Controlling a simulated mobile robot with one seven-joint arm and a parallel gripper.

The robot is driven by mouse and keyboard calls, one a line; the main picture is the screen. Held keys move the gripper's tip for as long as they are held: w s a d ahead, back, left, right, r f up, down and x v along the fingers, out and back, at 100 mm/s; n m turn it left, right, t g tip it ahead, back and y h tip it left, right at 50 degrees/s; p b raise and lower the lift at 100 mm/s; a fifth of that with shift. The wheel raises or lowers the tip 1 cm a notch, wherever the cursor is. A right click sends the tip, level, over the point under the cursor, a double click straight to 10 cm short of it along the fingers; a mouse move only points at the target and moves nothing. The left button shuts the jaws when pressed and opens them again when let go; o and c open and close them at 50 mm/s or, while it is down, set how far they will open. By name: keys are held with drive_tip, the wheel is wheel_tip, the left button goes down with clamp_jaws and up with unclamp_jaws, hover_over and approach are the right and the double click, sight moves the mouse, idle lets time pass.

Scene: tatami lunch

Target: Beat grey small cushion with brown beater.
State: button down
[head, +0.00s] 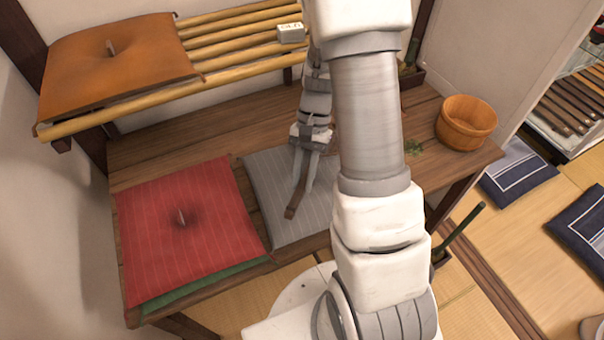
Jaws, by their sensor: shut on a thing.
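The grey small cushion (266,178) lies flat on the wooden table, right of a red cushion. My arm crosses in front of its right side and hides part of it. My gripper (302,187) points down over the middle of the grey cushion. It is shut on the brown beater (294,207), of which a short brown length shows below the fingertips, near the cushion's front part. The rest of the beater is hidden or hard to make out. I cannot tell whether the beater touches the cushion.
The red cushion (168,218) lies on a green one (200,288) at the table's left. An orange cushion (112,62) and a small pale block (291,33) sit on the bamboo rack (240,42) behind. A wooden tub (466,122) stands at the table's right.

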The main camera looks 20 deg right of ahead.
drive_tip(key=shift+t+h, duration=0.7)
drive_tip(key=shift+t, duration=0.1)
drive_tip(key=r+p, duration=0.2)
drive_tip(key=r, duration=0.1)
drive_tip(key=r+p, duration=0.2)
drive_tip(key=r, duration=0.1)
drive_tip(key=s+a+r+p, duration=0.1)
drive_tip(key=r+p, duration=0.2)
drive_tip(key=shift+f, duration=0.1)
drive_tip(key=shift+s+d, duration=0.1)
drive_tip(key=shift+s, duration=0.05)
